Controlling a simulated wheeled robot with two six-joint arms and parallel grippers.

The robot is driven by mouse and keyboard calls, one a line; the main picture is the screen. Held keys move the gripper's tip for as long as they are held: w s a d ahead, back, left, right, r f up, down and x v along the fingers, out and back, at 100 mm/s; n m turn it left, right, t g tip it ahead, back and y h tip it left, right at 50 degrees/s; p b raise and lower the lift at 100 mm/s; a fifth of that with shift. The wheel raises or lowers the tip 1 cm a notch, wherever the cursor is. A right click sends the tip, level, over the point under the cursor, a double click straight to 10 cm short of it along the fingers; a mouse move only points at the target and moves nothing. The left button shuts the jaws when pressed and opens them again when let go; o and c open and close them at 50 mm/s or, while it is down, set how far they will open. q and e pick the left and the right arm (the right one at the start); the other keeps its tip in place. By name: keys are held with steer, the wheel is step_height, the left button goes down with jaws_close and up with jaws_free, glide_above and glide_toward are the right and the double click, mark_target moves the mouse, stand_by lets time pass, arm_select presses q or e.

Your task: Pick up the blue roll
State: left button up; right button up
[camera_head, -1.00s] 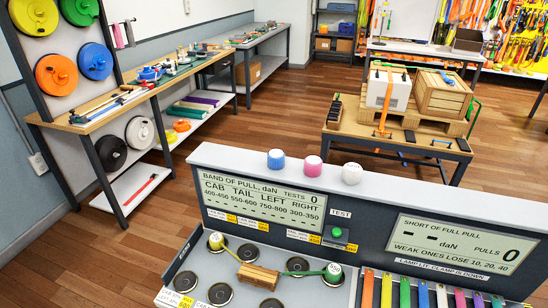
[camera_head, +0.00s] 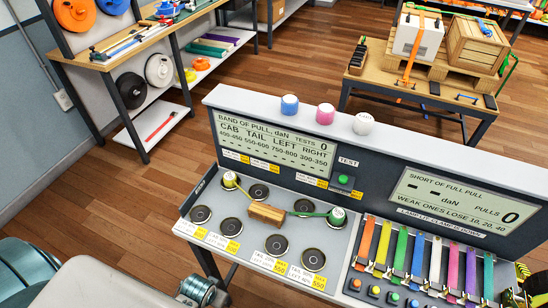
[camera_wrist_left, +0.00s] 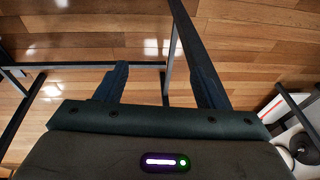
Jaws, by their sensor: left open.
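The blue roll (camera_head: 289,105) stands upright on the white top ledge of the console (camera_head: 232,97), at the left end of a row of three. A pink roll (camera_head: 325,113) and a white roll (camera_head: 363,124) stand to its right, apart from it. My left gripper (camera_wrist_left: 157,80) shows in the left wrist view, its two dark fingers apart with only floor and dark frame bars beyond them. The blue roll does not show in that view. My right gripper is in neither view.
The console's lower deck holds several round black pads (camera_head: 278,245), a wooden block (camera_head: 266,214) with green and yellow straps, and a row of coloured straps (camera_head: 403,250). A workbench (camera_head: 110,60) stands at the left, a table with crates (camera_head: 372,85) behind. Open floor (camera_head: 230,65) lies between.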

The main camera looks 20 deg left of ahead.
arm_select(q)
step_height(320, 180, up, 17)
steer(key=w+d+t+p, duration=0.1)
steer(key=w+d, duration=0.1)
steer(key=m+t+h+p, duration=0.15)
steer(key=t+h, duration=0.25)
steer(key=t, duration=0.8)
glide_toward(285, 105)
steer(key=w, duration=0.1)
steer(key=shift+m, duration=0.25)
steer(key=x, duration=0.2)
steer(key=d+p+x, duration=0.1)
steer(key=x, duration=0.2)
steer(key=shift+w+f, duration=0.2)
steer(key=shift+w, duration=0.1)
steer(key=p+x, duration=0.2)
steer(key=x, duration=0.1)
steer(key=p+x, duration=0.1)
steer(key=shift+w+a+r, duration=0.15)
steer(key=shift+w+a, duration=0.1)
steer(key=shift+w, duration=0.1)
steer(key=shift+w+d, duration=0.15)
steer(key=shift+w, duration=0.3)
